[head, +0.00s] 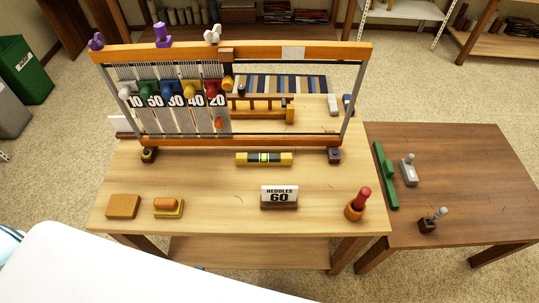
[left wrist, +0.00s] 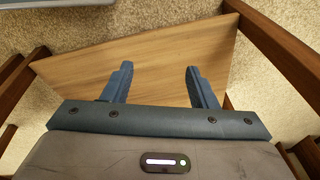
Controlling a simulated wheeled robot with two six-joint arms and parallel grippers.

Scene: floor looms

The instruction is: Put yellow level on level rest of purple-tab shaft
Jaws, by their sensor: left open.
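The yellow level (head: 264,159) has dark bands and a green vial at its middle. It lies flat on the table in front of the loom frame. A purple tab (head: 162,34) stands on the top beam of the loom, and a smaller, darker purple one (head: 96,41) is at its left end. I cannot tell which part is the level rest. My left gripper (left wrist: 160,85) is open and empty in the left wrist view, with wooden boards beyond its fingers. Neither gripper shows in the head view.
The loom frame (head: 300,142) stands across the back of the table (head: 220,185). A "HEDDLES 60" sign (head: 279,196), a brown block (head: 123,206), an orange-topped block (head: 168,207) and a red-handled tool (head: 358,203) are in front. A darker side table (head: 470,190) adjoins at right.

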